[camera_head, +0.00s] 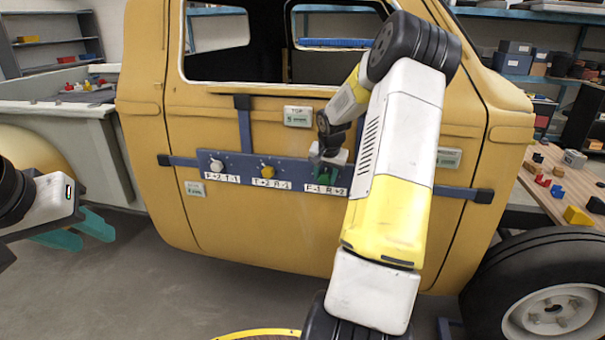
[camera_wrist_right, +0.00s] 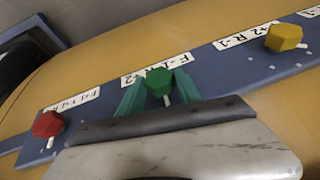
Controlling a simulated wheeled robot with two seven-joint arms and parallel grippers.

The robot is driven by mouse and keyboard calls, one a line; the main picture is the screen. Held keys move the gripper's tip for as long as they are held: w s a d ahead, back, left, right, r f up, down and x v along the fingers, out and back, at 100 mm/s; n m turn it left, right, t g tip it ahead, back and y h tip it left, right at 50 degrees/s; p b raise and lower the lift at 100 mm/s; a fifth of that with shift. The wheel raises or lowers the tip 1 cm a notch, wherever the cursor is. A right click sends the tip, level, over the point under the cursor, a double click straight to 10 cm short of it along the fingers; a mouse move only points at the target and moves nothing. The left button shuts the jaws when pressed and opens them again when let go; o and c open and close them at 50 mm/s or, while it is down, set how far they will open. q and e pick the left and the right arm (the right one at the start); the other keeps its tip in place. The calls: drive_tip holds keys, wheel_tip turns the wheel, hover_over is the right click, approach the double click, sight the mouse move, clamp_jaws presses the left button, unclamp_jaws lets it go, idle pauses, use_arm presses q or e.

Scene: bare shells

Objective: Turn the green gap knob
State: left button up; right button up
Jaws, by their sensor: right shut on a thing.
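The green gap knob (camera_wrist_right: 159,80) sits on the blue panel (camera_wrist_right: 215,70) in the right wrist view, with a small white pointer showing below it. My right gripper (camera_wrist_right: 158,86) has its two teal fingers on either side of the knob and is shut on it. In the head view, my right arm reaches across the door, and the right gripper (camera_head: 323,184) is at the panel's right part, where the knob is mostly hidden. My left gripper (camera_head: 82,233) is open and empty at the lower left, away from the panel.
The panel is strapped to a yellow truck door (camera_head: 260,230). A yellow knob (camera_head: 266,172) and a white knob (camera_head: 217,166) are left of the green one. A red knob (camera_wrist_right: 47,124) shows on its other side. A wooden table (camera_head: 560,190) with small blocks stands right.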

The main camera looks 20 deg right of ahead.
drive_tip(key=shift+a, duration=0.15)
drive_tip(key=h, duration=0.1)
drive_tip(key=g+h, duration=0.1)
drive_tip(key=g, duration=0.1)
drive_tip(key=shift+w+a+n+h, duration=0.25)
drive_tip(key=shift+n+h, duration=0.15)
drive_tip(key=shift+w+a+f+n+g+h, duration=0.1)
drive_tip(key=shift+n+g+h, duration=0.15)
drive_tip(key=shift+g+h, duration=0.6)
drive_tip(key=shift+a+f+n+g+h, duration=0.1)
drive_tip(key=shift+n+g+h, duration=0.15)
drive_tip(key=shift+g+h, duration=0.6)
drive_tip(key=shift+d+t+h, duration=0.1)
drive_tip(key=shift+t+h, duration=0.2)
drive_tip(key=shift+h, duration=0.1)
drive_tip(key=o, duration=1.4)
drive_tip(key=shift+c, duration=0.2)
